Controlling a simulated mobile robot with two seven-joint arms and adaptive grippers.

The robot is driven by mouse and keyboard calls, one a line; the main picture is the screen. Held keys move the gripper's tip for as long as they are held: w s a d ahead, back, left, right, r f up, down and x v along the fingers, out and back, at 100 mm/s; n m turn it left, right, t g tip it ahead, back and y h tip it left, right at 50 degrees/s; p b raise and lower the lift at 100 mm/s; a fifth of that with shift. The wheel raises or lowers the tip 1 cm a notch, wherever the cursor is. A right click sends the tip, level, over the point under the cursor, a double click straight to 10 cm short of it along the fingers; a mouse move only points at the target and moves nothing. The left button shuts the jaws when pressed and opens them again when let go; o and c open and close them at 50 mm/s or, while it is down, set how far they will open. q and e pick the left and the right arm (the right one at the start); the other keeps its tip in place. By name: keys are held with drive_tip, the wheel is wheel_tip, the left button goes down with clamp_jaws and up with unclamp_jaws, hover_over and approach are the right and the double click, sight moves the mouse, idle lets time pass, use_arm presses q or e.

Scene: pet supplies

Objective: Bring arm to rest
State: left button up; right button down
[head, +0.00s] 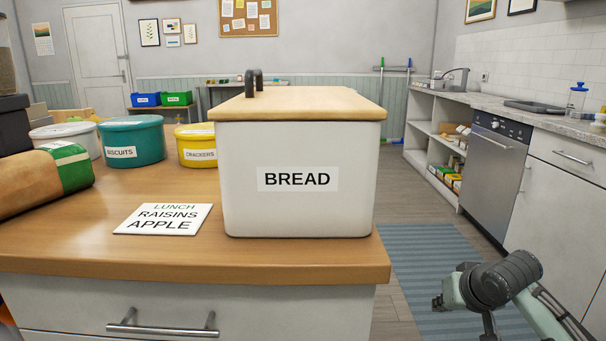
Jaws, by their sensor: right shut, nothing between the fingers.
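My right gripper (440,302) shows at the lower right with part of my right arm. It is shut and empty, in front of the blue striped rug and to the right of the wooden counter (60,245). It is apart from the counter and touches nothing that I can see. My left gripper is not in view. A white bread bin (297,215) labelled BREAD stands on the counter with its wooden lid (310,105) on top.
A note card (165,222) reading LUNCH, RAISINS, APPLE lies left of the bin. Behind it stand a teal biscuits tin (130,140), a yellow crackers tin (195,140) and a white tin (65,133). A loaf-like package (45,180) lies at left. A dishwasher (490,180) stands at right; the rug (430,250) is clear.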

drive_tip(key=s+d+f+n+g+h, duration=0.1)
drive_tip(key=s+d+f+n+h, duration=0.1)
drive_tip(key=s+d+f, duration=0.4)
drive_tip(key=s+d+f+n+g+h, duration=0.1)
drive_tip(key=s+d+f+n, duration=0.15)
drive_tip(key=s+f, duration=0.6)
drive_tip(key=s+d+f+n+g+h, duration=0.1)
drive_tip(key=s+d+f+n+h, duration=0.1)
drive_tip(key=s+d+f, duration=0.6)
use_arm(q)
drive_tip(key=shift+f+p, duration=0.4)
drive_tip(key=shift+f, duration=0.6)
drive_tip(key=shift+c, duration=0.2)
use_arm(e)
drive_tip(key=s+a+f+m+y, duration=0.1)
drive_tip(key=s+a+f+y, duration=0.1)
drive_tip(key=a, duration=0.6)
drive_tip(key=s+a+f+m+g+y, duration=0.1)
drive_tip(key=s+a+f+m, duration=0.1)
drive_tip(key=a, duration=0.7)
drive_tip(key=shift+s+f+y, duration=0.15)
drive_tip(key=shift+s+y, duration=0.05)
drive_tip(key=shift+y, duration=0.2)
